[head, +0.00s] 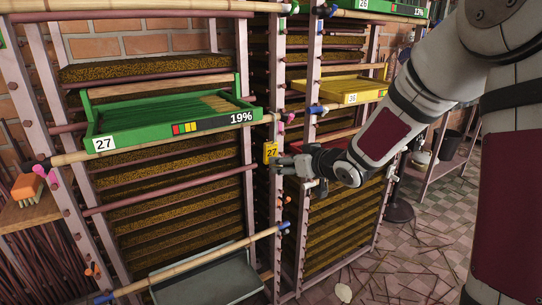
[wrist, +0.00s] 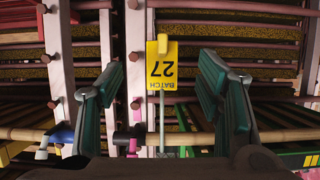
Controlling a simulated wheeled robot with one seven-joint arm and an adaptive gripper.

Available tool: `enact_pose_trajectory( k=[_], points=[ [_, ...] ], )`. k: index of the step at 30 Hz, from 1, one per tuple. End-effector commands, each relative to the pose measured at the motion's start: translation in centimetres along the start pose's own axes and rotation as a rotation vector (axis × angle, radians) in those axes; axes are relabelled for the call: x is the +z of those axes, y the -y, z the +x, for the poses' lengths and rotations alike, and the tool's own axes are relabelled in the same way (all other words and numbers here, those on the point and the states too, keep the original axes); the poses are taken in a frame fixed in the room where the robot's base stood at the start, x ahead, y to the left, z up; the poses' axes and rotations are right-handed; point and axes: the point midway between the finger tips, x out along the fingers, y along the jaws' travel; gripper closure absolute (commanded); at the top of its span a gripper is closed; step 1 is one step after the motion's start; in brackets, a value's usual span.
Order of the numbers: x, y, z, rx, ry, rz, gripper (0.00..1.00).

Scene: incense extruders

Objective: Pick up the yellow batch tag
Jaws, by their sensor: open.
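The yellow batch tag (head: 271,152) bears the number 27 and hangs on the rack's upright post, just right of the green tray. In the wrist view the tag (wrist: 162,68) appears upside down, reading "BATCH 27", with a yellow knob-like part at its upper edge. My gripper (head: 278,163) is close to the tag in the head view. In the wrist view its two dark green fingers (wrist: 160,85) are spread apart, with the tag showing between them. The gripper is open and holds nothing. Whether either finger touches the tag cannot be told.
A green tray (head: 103,126) numbered 27 sits on the left rack, with a 19% label. A yellow tray (head: 342,87) numbered 36 is on the right rack. Bamboo rails with coloured clips, such as the lower rail (head: 200,262), jut across the rack fronts.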

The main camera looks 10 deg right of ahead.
Motion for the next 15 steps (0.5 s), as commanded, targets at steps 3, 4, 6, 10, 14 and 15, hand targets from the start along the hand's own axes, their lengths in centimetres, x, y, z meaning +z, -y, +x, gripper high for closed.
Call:
enact_pose_trajectory(
  k=[3, 4, 6, 10, 14, 15],
  points=[
    [0.1, 0.0, 1.5, -0.001, -0.001, -0.002, 0.40],
    [0.1, 0.0, 1.7, -0.001, -0.001, -0.001, 0.40],
    [0.1, 0.0, 2.0, 0.000, 0.000, 0.000, 0.40],
    [0.0, 0.1, 3.1, 0.000, -0.001, -0.001, 0.40],
    [0.2, 0.3, 5.1, -0.002, 0.000, -0.001, 0.40],
    [0.2, 0.3, 5.6, -0.001, -0.001, -0.001, 0.40]
  ],
)
